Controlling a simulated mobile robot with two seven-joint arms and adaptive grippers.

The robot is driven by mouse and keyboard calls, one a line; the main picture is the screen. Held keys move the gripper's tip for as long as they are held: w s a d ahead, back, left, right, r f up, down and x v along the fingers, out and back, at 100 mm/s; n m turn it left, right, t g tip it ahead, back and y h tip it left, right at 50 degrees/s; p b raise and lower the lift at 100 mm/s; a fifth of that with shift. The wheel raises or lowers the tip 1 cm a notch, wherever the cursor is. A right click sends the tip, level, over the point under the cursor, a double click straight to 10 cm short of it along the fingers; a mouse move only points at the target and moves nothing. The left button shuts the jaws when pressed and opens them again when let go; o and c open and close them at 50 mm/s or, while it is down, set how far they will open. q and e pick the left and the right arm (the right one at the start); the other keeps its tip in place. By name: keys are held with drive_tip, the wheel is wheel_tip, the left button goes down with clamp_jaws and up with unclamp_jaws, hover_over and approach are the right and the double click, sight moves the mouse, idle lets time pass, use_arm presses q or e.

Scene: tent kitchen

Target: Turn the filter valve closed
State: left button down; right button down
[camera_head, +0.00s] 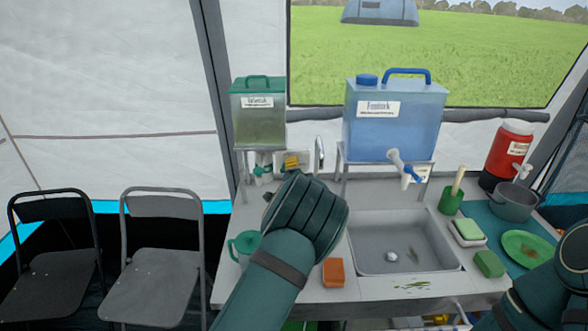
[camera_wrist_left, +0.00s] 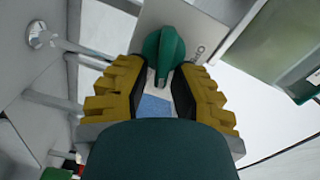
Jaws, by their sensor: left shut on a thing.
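The filter valve is a green knob (camera_wrist_left: 164,52) with a raised ridge, mounted on a pale plate (camera_wrist_left: 204,18) with dark lettering, in the left wrist view. My left gripper (camera_wrist_left: 168,78) has its yellow fingers on both sides of the knob's lower end and is shut on it. The ridge runs nearly up and down in that view. In the head view my left gripper (camera_head: 291,162) is at the back of the counter, beside the green tank's stand. The knob is hidden there by the gripper and arm. My right arm shows at lower right, but its gripper is outside the view.
A green-lidded tank (camera_head: 258,128) with a tap and a blue jug (camera_head: 392,125) stand behind the counter. A metal faucet (camera_head: 319,152) is just right of my left gripper. A green mug (camera_head: 243,246), orange sponge (camera_head: 333,272) and sink (camera_head: 420,258) are nearby.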

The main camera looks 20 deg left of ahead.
use_arm(q)
drive_tip(key=shift+a+f+m+b, duration=0.1)
drive_tip(key=shift+f+m+b, duration=0.05)
drive_tip(key=shift+m, duration=0.55)
drive_tip(key=shift+a+f+m+b, duration=0.1)
drive_tip(key=shift+m+b, duration=0.05)
drive_tip(key=shift+m, duration=0.55)
drive_tip(key=c, duration=1.1)
unclamp_jaws()
drive_tip(key=shift+c, duration=0.2)
drive_tip(key=shift+o, duration=0.5)
drive_tip(key=shift+a, duration=0.15)
drive_tip(key=shift+s+d, duration=0.1)
drive_tip(key=shift+d, duration=0.15)
drive_tip(key=v, duration=1.1)
drive_tip(key=shift+s, duration=0.35)
